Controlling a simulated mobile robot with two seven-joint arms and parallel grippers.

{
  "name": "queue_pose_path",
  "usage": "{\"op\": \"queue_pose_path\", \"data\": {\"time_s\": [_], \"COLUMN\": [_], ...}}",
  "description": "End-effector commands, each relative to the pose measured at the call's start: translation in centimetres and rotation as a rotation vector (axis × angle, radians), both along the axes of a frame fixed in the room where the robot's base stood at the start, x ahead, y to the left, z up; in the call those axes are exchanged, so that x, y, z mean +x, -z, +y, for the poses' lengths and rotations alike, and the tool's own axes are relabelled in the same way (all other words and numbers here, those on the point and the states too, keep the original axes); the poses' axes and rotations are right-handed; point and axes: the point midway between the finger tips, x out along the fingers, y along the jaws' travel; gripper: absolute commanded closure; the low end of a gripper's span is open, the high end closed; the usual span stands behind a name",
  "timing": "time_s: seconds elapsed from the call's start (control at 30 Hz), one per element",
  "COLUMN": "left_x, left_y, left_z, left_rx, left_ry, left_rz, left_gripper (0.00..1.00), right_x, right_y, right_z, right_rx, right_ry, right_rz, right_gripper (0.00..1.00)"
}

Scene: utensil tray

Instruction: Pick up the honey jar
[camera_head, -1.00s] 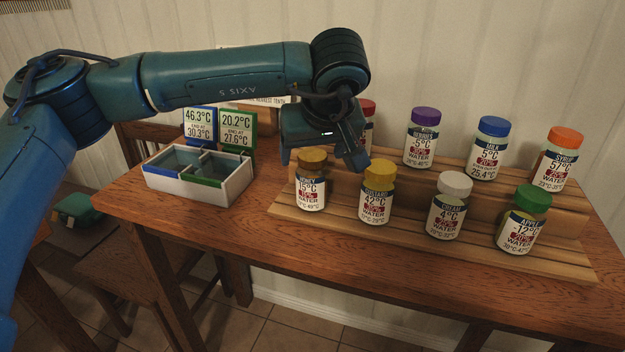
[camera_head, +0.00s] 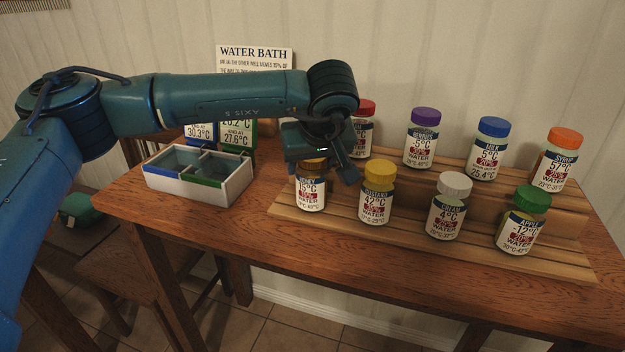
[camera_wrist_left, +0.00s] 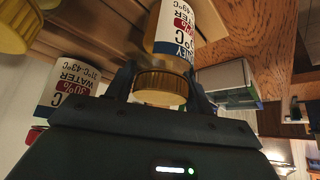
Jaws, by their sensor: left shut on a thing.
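The honey jar (camera_head: 311,193) stands upright at the left end of the front row on the wooden rack. Its label reads 15°C, and its brown-gold lid is mostly hidden behind my gripper in the head view. My left gripper (camera_head: 322,169) has come down over the lid and is shut on it. In the left wrist view the gold lid (camera_wrist_left: 161,86) sits between the two fingers, with the jar's label (camera_wrist_left: 185,30) beyond it. I cannot see my right gripper.
The mustard jar (camera_head: 376,192) stands close on the right. Cream (camera_head: 449,206) and apple (camera_head: 523,221) jars continue the front row. Several jars stand on the back step. A white two-well tray (camera_head: 228,190) is on the left, before a water bath sign (camera_head: 255,58).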

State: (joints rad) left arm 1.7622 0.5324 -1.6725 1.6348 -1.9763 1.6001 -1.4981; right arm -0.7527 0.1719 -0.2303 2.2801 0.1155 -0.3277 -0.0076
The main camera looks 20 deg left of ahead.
Motion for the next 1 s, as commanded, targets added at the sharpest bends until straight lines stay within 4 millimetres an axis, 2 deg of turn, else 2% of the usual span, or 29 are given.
{"op": "queue_pose_path", "data": {"time_s": [0.03,0.27,0.63,0.67,0.7,0.77,1.0], "left_x": [0.0,0.0,-0.1,-0.1,-0.1,0.0,0.0], "left_y": [0.0,0.1,0.0,-0.1,-0.4,-1.2,-6.1], "left_z": [0.0,0.0,-0.1,-0.1,-0.1,-0.1,-0.1], "left_rx": [0.0,0.0,0.0,0.0,-0.001,-0.001,-0.001], "left_ry": [0.001,0.0,0.001,0.002,0.001,0.001,0.0], "left_rz": [0.001,0.002,0.004,0.002,0.002,0.002,-0.003], "left_gripper": [0.6,0.79,0.8,0.84,0.92,0.92,0.93], "right_x": [-0.1,-0.4,-0.4,-0.4,-0.3,-0.3,0.1], "right_y": [0.1,0.3,0.3,0.3,0.3,0.2,-0.3], "right_z": [0.0,0.0,-0.1,-0.1,-0.1,-0.1,-0.1], "right_rx": [0.0,-0.001,-0.001,-0.001,-0.001,-0.001,0.0], "right_ry": [0.0,0.001,0.002,0.002,0.002,0.002,0.001], "right_rz": [0.003,0.01,0.01,0.01,0.01,0.01,0.0], "right_gripper": [0.64,0.64,0.64,0.64,0.64,0.64,0.64]}}
